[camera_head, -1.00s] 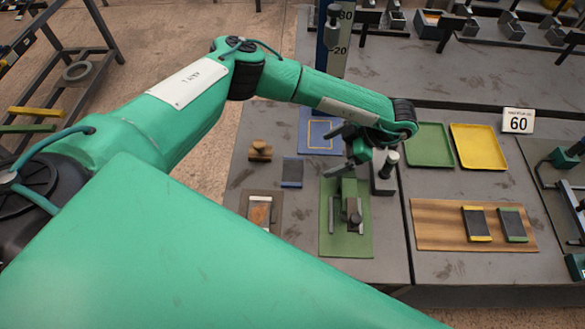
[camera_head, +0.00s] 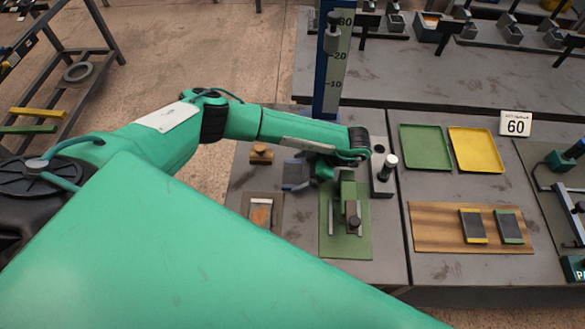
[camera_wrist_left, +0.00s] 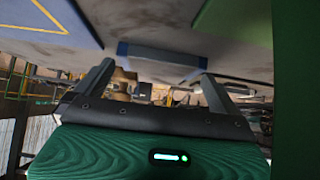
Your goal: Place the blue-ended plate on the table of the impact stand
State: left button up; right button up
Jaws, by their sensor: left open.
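The blue-ended plate (camera_head: 294,176) is dark grey and lies on the bench, partly hidden by my left gripper. In the left wrist view the plate (camera_wrist_left: 160,54) shows its blue edge between the fingertips. My left gripper (camera_head: 307,172) is low beside the plate, its fingers (camera_wrist_left: 152,88) apart with nothing held. The impact stand (camera_head: 328,75) has a tall blue column with a scale and a grey weight high up. Its blue table with a yellow outline is hidden by my arm in the head view, but part of it (camera_wrist_left: 50,22) shows in the left wrist view.
A green fixture (camera_head: 345,215) stands just right of the plate, with a post block (camera_head: 385,175) behind it. A wooden knob (camera_head: 261,154) and a brown specimen tray (camera_head: 262,211) are left. Green (camera_head: 427,147) and yellow (camera_head: 476,149) trays and a wooden board (camera_head: 435,228) lie right.

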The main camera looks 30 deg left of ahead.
pick_arm(q)
jog(key=shift+s+a+f, duration=0.15)
jog(key=shift+a+f, duration=0.15)
jog(key=shift+f, duration=0.05)
jog(key=c, duration=1.2)
jog(key=shift+c, duration=0.9)
jog(key=shift+r, duration=0.15)
